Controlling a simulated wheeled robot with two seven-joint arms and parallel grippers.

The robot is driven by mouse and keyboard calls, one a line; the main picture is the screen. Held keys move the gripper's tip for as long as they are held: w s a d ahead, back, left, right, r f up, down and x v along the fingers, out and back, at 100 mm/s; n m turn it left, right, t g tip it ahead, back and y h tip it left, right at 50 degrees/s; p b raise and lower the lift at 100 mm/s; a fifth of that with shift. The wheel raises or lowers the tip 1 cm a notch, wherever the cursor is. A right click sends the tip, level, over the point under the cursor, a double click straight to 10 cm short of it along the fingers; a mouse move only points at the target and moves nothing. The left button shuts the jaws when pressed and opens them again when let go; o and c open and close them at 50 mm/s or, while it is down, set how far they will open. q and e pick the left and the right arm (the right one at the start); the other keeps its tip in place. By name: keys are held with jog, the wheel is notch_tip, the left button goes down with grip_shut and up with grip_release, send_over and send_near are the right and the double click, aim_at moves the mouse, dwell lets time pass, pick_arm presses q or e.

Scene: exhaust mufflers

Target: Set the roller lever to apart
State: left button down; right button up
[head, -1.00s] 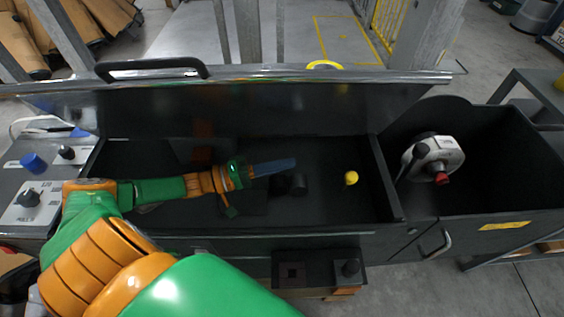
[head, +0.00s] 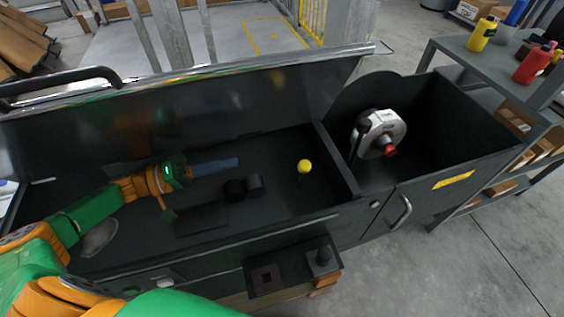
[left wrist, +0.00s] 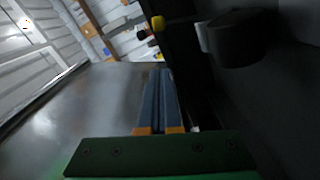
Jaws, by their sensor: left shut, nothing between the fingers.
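A yellow ball knob (head: 304,166), likely the roller lever's end, stands in the long dark open bin (head: 290,207), near its right divider. Two short black rollers (head: 243,188) lie left of it; I cannot tell whether they touch. My left gripper (head: 237,162) is shut and empty inside the bin, its blue fingers pointing right, behind the rollers and left of the knob, apart from it. In the left wrist view the shut fingers (left wrist: 160,72) point toward the yellow knob (left wrist: 158,23); a black roller (left wrist: 235,38) is at upper right. My right gripper is out of view.
Right of the divider, a deeper compartment holds a white round device (head: 378,134) with a red knob (head: 390,152). The raised lid (head: 180,105) stands behind the bin. A grey shelf (head: 470,55) with bottles is at right.

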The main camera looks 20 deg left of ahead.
aim_at(300, 165)
pick_arm(q)
jog(key=s+d+x, duration=0.1)
jog(key=s+x, duration=0.1)
jog(key=x, duration=1)
jog(key=shift+d+f, duration=0.45)
jog(key=shift+d, duration=0.05)
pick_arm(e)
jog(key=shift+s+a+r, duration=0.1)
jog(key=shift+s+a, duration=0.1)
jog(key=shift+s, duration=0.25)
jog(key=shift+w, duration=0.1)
